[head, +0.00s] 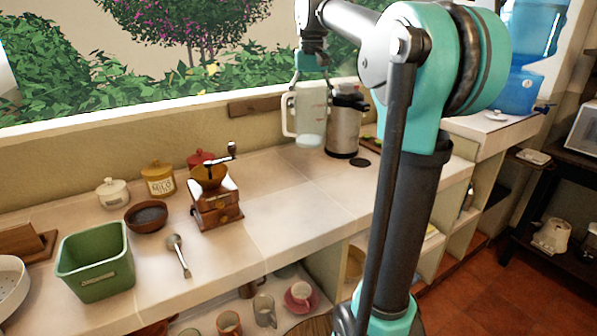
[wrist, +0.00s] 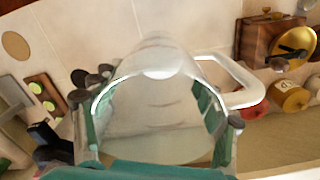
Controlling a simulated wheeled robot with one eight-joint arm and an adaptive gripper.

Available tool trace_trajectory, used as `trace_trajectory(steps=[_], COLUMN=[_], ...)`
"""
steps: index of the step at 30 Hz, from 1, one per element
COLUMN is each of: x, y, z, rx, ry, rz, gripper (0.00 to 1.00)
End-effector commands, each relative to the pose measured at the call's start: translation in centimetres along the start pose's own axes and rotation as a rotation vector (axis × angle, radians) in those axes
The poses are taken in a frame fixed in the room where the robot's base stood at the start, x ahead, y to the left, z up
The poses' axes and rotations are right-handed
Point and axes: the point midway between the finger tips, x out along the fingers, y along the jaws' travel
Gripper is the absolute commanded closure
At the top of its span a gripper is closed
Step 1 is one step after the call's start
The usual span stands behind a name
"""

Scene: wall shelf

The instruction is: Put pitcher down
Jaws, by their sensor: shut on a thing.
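The pitcher (head: 311,112) is clear with a white handle and hangs from my gripper (head: 312,66) above the counter (head: 318,189), in front of the window ledge. In the head view it looks upright, with its handle on the left. In the wrist view the pitcher (wrist: 155,100) fills the middle, and my gripper's fingers (wrist: 158,118) press on both sides of its rim. Its handle points right there. Whether its base touches the counter is hard to tell, but it seems raised.
A steel and black dispenser (head: 344,125) stands just right of the pitcher. A wooden coffee grinder (head: 215,200), canisters (head: 158,178), a brown bowl (head: 146,216), a spoon (head: 179,256) and a green bin (head: 94,262) are to the left. Counter between grinder and dispenser is clear.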

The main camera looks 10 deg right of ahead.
Motion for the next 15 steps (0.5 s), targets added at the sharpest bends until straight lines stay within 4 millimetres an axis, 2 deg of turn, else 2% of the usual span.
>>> trace_trajectory(steps=[3, 15], x=[2.8, 11.8], y=[0.0, 0.0], z=[0.0, -0.1], rx=[0.0, 0.0], ry=[0.0, 0.0], rz=[0.0, 0.0], gripper=[0.64, 0.64])
